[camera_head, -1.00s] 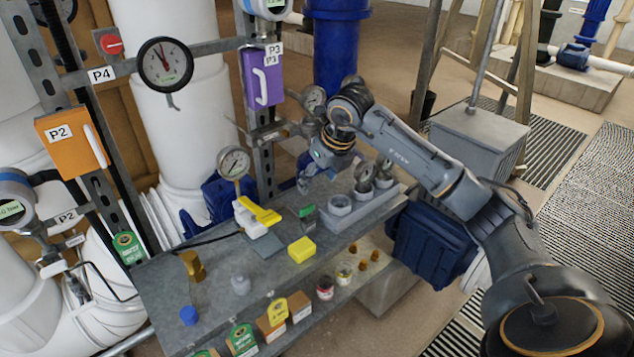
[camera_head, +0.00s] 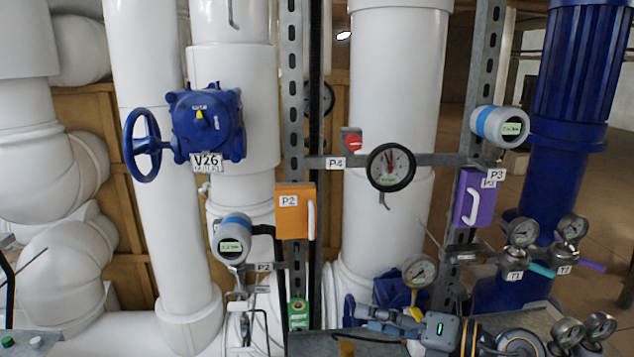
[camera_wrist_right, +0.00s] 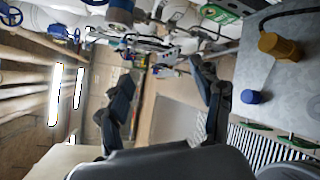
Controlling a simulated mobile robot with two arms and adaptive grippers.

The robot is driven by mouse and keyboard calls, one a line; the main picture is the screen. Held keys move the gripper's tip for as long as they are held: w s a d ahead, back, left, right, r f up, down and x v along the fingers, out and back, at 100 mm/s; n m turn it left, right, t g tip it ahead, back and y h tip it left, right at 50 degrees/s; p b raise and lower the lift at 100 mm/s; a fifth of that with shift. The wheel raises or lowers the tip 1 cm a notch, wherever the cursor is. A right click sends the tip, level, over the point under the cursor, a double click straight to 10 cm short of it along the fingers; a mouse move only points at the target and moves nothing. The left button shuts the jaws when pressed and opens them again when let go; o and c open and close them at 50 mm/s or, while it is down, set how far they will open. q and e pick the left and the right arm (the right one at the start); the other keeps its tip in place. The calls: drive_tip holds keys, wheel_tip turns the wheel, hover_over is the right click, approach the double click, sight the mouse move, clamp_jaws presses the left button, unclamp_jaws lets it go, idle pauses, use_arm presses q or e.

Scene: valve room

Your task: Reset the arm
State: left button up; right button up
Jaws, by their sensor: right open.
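My right gripper (camera_head: 385,322) is low in the head view, pointing left above the workbench (camera_head: 310,345). It holds nothing that I can see. In the right wrist view its two dark fingers (camera_wrist_right: 168,100) stand well apart with an empty gap between them. My right arm comes in from the lower right, and most of it is below the picture. My left gripper is not in view.
A pressure gauge (camera_head: 419,270) stands close behind the right gripper. Orange box P2 (camera_head: 294,212), purple box P3 (camera_head: 468,197) and valve V26 (camera_head: 206,122) are above. A brass hex piece (camera_wrist_right: 279,46) and blue cap (camera_wrist_right: 250,96) lie on the bench.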

wheel_tip(320, 180, up, 5)
drive_tip(key=s+m+t+y, duration=0.1)
drive_tip(key=m+t+y, duration=0.1)
drive_tip(key=m+t, duration=0.4)
drive_tip(key=d+m+t+h, duration=0.6)
drive_tip(key=m+t+h, duration=0.15)
drive_tip(key=m, duration=0.45)
drive_tip(key=s+d+f+m+g+h, duration=0.35)
drive_tip(key=f+m+h, duration=0.3)
drive_tip(key=f, duration=0.25)
drive_tip(key=s+d+f+m+g+h, duration=0.3)
drive_tip(key=d+f+m+g+h, duration=0.15)
drive_tip(key=f+m, duration=0.4)
drive_tip(key=s+a+f+m+g+y, duration=0.1)
drive_tip(key=s+a+f+g, duration=0.1)
drive_tip(key=s+f+g, duration=0.6)
drive_tip(key=s+a+f+m+g+y, duration=0.1)
drive_tip(key=s+a+f+g, duration=0.1)
drive_tip(key=s+f, duration=0.75)
drive_tip(key=s+f+g, duration=0.1)
drive_tip(key=s+f, duration=0.1)
drive_tip(key=f, duration=0.9)
drive_tip(key=s+f, duration=0.3)
drive_tip(key=f, duration=0.9)
drive_tip(key=s+d+f+g, duration=0.1)
drive_tip(key=s+d+f, duration=0.2)
drive_tip(key=s+f, duration=1.2)
drive_tip(key=shift+s+d+f, duration=0.15)
drive_tip(key=shift+s+f, duration=0.05)
drive_tip(key=shift+s, duration=0.3)
